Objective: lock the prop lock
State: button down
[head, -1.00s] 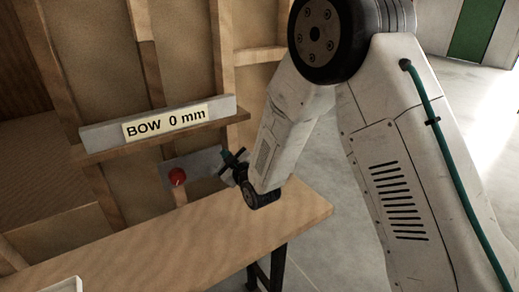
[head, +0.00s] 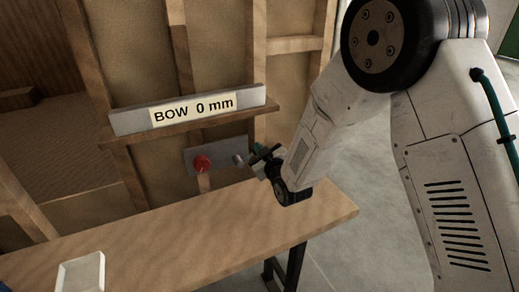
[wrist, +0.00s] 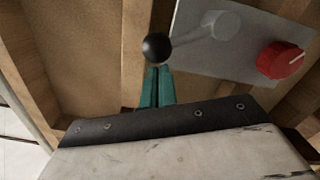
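The prop lock is a grey plate (wrist: 240,52) on the wooden wall frame, also seen in the head view (head: 218,158). It carries a lever (wrist: 195,35) with a black ball knob (wrist: 157,47) pointing left in the wrist view. A red round knob (wrist: 281,60) with a pale mark sits on the plate's right there; it shows left of the lever in the head view (head: 202,163). My gripper (wrist: 157,72) has its teal fingers together, tips just below the black ball. I cannot tell whether they touch it. In the head view my gripper (head: 258,157) is beside the plate.
A sign reading "BOW 0 mm" (head: 193,109) stands on a wooden ledge (head: 190,122) above the plate. A wooden bench (head: 190,228) runs below, with a white tray (head: 80,272) at its left end. Wooden studs surround the plate. Floor is clear to the right.

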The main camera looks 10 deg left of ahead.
jog(key=s+d+r, duration=0.4)
jog(key=s, duration=0.6)
jog(key=shift+d, duration=0.25)
jog(key=shift+r, duration=0.1)
